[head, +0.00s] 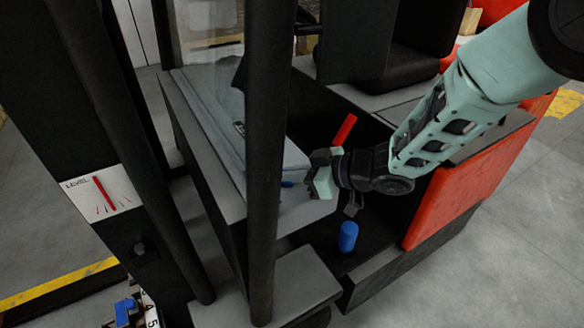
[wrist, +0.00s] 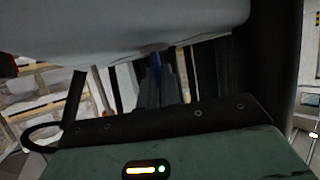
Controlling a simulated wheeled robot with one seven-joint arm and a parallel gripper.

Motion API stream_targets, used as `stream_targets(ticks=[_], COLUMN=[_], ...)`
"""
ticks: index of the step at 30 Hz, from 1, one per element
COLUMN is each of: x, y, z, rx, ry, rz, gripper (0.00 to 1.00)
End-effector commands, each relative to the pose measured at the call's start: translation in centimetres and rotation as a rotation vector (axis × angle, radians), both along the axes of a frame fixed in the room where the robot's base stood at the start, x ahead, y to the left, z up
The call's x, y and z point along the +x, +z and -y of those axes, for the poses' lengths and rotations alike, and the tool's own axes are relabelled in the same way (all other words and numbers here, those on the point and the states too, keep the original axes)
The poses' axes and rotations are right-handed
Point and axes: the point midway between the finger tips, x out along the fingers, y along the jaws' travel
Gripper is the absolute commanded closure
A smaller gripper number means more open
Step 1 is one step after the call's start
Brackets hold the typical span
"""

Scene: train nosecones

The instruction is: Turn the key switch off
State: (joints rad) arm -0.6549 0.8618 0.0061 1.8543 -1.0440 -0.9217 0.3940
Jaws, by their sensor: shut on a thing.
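A small blue key (head: 287,184) shows at the side of the grey dashboard (head: 291,214), just left of my gripper. My gripper (head: 308,182) reaches in from the right, close under the dashboard edge. In the wrist view the key (wrist: 156,64) is a narrow blue strip at the fingertips (wrist: 160,75), below a pale grey panel (wrist: 125,25). The fingers are shut on the key. The switch body and the key's exact angle are hidden.
A red lever (head: 344,130) stands right behind my gripper. A blue cylinder (head: 348,236) stands on the dark floor below it. Dark upright posts (head: 268,130) cross in front of the dashboard. An orange-red panel (head: 465,185) lies to the right, below my arm.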

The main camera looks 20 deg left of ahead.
Motion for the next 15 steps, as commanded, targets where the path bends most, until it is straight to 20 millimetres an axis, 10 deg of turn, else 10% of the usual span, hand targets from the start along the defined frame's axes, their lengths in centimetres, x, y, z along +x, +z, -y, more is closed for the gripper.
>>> stream_targets(ticks=[15], x=[0.94], y=[-0.09], z=[-0.15], rx=[-0.001], ry=[0.491], rz=[0.004], gripper=[1.0])
